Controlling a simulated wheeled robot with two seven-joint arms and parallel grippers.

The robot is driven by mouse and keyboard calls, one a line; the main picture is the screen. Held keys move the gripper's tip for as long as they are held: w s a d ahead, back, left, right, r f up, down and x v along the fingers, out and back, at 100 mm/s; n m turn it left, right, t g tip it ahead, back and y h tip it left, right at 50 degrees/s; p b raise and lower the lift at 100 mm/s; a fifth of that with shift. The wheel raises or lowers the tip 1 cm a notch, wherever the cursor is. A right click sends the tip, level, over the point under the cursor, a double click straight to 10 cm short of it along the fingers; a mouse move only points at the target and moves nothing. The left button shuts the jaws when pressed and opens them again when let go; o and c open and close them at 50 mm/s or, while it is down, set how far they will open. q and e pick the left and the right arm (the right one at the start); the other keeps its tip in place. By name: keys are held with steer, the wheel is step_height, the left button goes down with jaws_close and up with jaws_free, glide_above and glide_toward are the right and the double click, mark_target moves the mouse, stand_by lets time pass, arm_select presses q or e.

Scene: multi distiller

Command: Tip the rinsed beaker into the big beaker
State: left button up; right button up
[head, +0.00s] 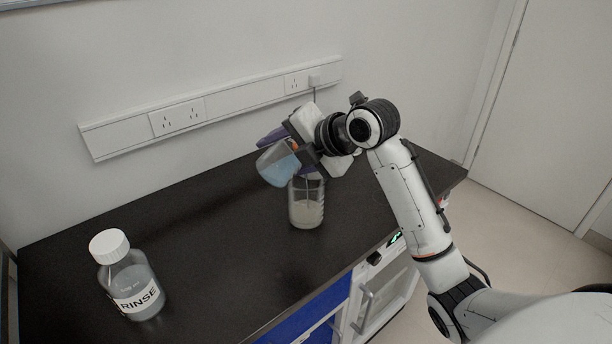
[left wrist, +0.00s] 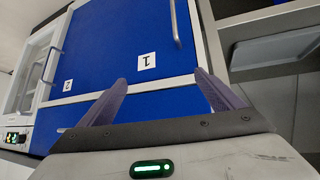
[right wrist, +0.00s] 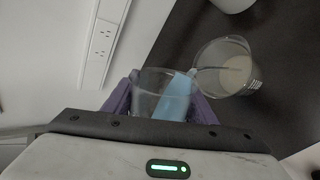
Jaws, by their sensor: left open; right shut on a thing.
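My right gripper (head: 284,146) is shut on a small clear beaker (head: 277,166) with light blue liquid. The small beaker is tilted, above and just left of the big beaker (head: 306,207) in the head view. The big beaker stands upright on the black bench and holds pale cloudy liquid. In the right wrist view, the small beaker (right wrist: 150,100) sits between the purple fingers, its blue liquid lying toward the big beaker (right wrist: 225,62). I cannot see a stream between them. My left gripper (left wrist: 160,82) is open and empty, facing blue cabinet doors.
A capped bottle labelled RINSE (head: 132,280) stands at the left front of the black bench (head: 215,215). A socket rail (head: 215,108) runs along the wall behind. The bench between bottle and big beaker is clear. Blue cabinet fronts (left wrist: 120,40) lie below.

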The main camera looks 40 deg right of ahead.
steer(key=shift+d, duration=0.2)
steer(key=shift+w+d+r+m+g+y, duration=0.15)
steer(key=shift+r+m+g+y, duration=0.25)
steer(key=shift+m+y, duration=0.35)
stand_by(0.5)
